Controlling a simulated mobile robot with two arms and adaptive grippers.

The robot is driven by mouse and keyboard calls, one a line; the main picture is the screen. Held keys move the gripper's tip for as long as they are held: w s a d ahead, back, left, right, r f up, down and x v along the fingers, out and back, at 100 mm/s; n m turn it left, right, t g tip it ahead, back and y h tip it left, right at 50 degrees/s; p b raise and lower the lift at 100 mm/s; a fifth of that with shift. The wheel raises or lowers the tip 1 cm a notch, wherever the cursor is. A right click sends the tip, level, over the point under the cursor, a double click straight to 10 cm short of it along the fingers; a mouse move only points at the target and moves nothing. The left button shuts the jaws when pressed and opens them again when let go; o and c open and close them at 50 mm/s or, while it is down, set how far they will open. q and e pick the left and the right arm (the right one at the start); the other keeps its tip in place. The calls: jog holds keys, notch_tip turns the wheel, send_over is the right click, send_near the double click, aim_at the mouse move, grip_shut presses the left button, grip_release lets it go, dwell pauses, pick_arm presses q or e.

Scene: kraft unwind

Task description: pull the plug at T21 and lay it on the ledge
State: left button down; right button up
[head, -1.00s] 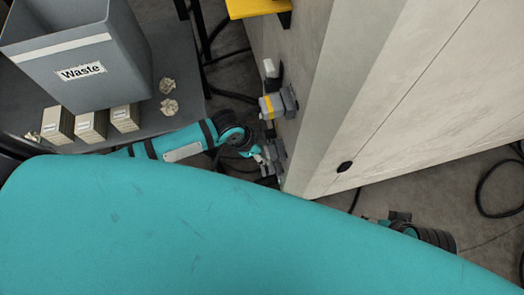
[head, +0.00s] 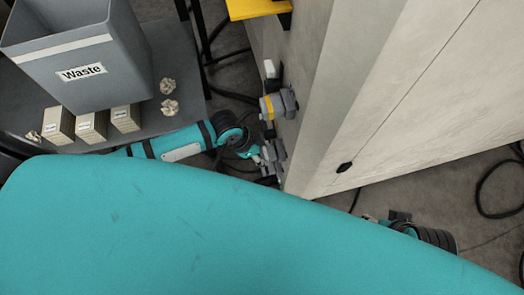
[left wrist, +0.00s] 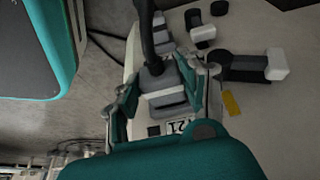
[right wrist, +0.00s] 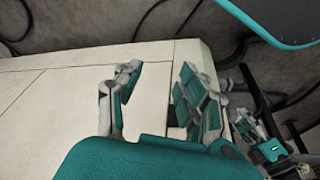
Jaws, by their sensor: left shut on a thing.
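The plug (left wrist: 158,84) is a grey body with a thick black cable, low on the pale cabinet wall. A label reading T21 (left wrist: 180,127), partly covered, sits beside it in the left wrist view. My left gripper (head: 264,157) is shut on the plug, with a finger on each side of it; it also shows in the left wrist view (left wrist: 160,98). I cannot tell whether the plug is still seated. My right gripper (right wrist: 160,88) is open and empty in front of pale panels. A yellow ledge (head: 257,8) juts out at the top of the head view.
A grey connector with a yellow band (head: 272,106) is on the wall just above. A grey Waste bin (head: 60,85), small boxes (head: 92,126) and crumpled scraps (head: 169,106) stand on a dark table (head: 165,55). Black cables lie on the floor.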

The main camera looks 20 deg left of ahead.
pick_arm(q)
jog(key=a, duration=0.1)
jog(key=s+a+p, duration=0.2)
jog(key=a, duration=0.1)
jog(key=shift+s, duration=0.25)
pick_arm(e)
jog(key=shift+w+a+f, duration=0.1)
jog(key=shift+w+f, duration=0.4)
jog(key=shift+w, duration=0.05)
pick_arm(q)
jog(key=shift+d, duration=0.1)
pick_arm(e)
jog(key=shift+s, duration=0.15)
